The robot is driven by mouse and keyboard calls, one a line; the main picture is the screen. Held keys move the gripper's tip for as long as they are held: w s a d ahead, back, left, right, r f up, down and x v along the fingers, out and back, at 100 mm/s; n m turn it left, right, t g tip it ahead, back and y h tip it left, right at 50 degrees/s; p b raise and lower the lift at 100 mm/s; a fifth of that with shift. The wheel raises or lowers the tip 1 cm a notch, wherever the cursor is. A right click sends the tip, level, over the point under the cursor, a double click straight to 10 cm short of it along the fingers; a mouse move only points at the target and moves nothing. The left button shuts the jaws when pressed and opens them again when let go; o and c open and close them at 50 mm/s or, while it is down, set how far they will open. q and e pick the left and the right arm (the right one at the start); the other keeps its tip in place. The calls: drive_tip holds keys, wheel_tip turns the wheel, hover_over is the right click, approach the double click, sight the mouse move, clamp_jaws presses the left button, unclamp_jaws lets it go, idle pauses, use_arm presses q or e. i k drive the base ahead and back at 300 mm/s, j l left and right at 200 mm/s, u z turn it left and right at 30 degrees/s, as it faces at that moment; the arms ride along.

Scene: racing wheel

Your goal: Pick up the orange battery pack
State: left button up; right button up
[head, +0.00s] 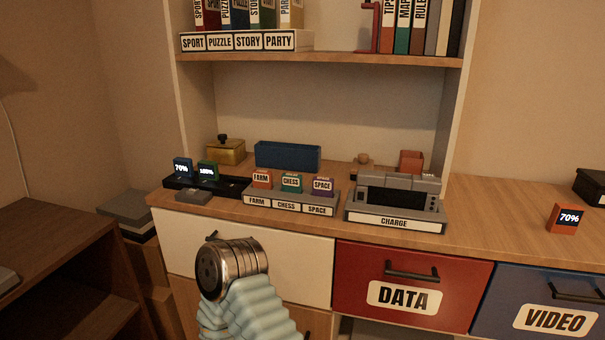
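The orange battery pack (566,218) stands upright on the wooden counter at the far right of the head view. It is a small orange block with a dark face reading "70%". No gripper shows in this view. One of my arm links, a metal joint with a pale ribbed sleeve, shows at the bottom, left of centre, far from the orange pack. I cannot tell which arm it is.
A charger (396,202) labelled CHARGE sits mid-counter. Left of it are a labelled rack (290,203) with small cartridges and a black tray (228,186) with two more packs. A black box (590,187) stands behind the orange pack. Counter between charger and pack is clear.

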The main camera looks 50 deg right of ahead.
sight(565, 218)
drive_tip(key=z, duration=0.45)
drive_tip(key=l+z, duration=0.1)
drive_tip(key=z, duration=0.85)
drive_tip(key=l+z, duration=0.1)
drive_tip(key=z, duration=1.25)
drive_tip(key=i+z, duration=0.1)
drive_tip(key=z, duration=0.4)
drive_tip(key=u, duration=2.2)
drive_tip(key=z, duration=2.15)
drive_tip(key=l, duration=0.1)
